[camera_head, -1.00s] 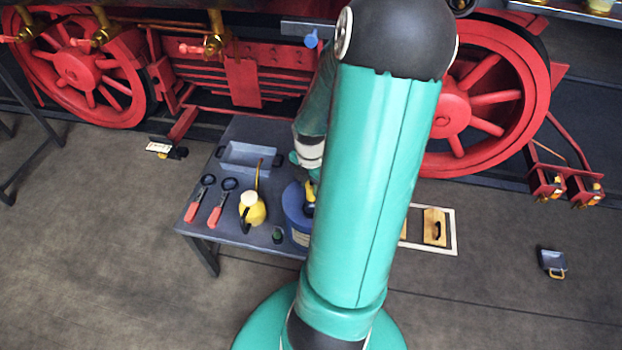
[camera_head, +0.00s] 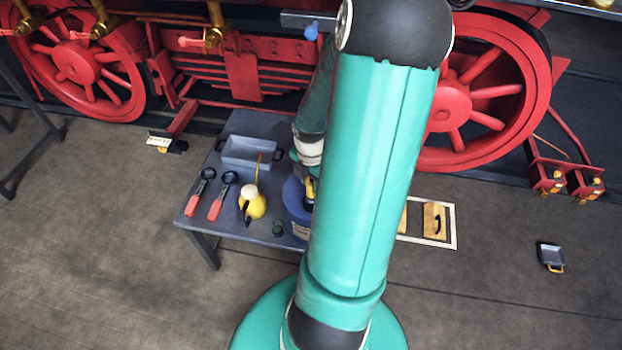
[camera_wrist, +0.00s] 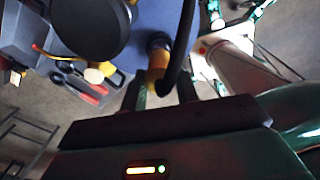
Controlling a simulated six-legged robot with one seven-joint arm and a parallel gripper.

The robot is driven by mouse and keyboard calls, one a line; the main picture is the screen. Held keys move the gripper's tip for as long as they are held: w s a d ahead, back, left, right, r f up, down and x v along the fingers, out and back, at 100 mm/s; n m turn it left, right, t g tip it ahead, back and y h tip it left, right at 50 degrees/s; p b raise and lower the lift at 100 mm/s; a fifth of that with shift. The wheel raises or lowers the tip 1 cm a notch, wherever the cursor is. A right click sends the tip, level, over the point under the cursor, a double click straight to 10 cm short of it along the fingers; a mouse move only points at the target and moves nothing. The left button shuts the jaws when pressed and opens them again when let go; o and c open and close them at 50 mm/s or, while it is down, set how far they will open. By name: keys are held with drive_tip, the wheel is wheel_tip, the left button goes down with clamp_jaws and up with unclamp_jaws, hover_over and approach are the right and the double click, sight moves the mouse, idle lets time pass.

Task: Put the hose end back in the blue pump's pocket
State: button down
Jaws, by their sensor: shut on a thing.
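The blue pump (camera_head: 293,196) is a round drum at the right side of the grey table, partly hidden behind my arm. My gripper (camera_wrist: 163,88) is shut on the hose end (camera_wrist: 158,60), a yellow piece with a dark tip, in the wrist view. A black hose (camera_wrist: 184,45) curves up from it. A blue surface (camera_wrist: 128,55), which looks like the pump, lies just beyond the tip, beside a large black disc (camera_wrist: 90,25). In the head view a bit of yellow shows at the pump's top. The pocket is not clear, and I cannot tell whether the tip touches the pump.
On the table (camera_head: 190,212) are a grey tray (camera_head: 250,152), two red-handled tools (camera_head: 217,208) and a yellow oil can (camera_head: 254,207). The red locomotive wheels (camera_head: 470,100) stand behind. A framed panel (camera_head: 435,220) and a small pan (camera_head: 551,256) lie on the floor at right.

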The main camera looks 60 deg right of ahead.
drive_tip(key=shift+a+f, duration=0.1)
drive_tip(key=shift+f, duration=1.4)
drive_tip(key=c, duration=1)
unclamp_jaws()
drive_tip(key=shift+o, duration=0.2)
wheel_tip(320, 180, up, 14)
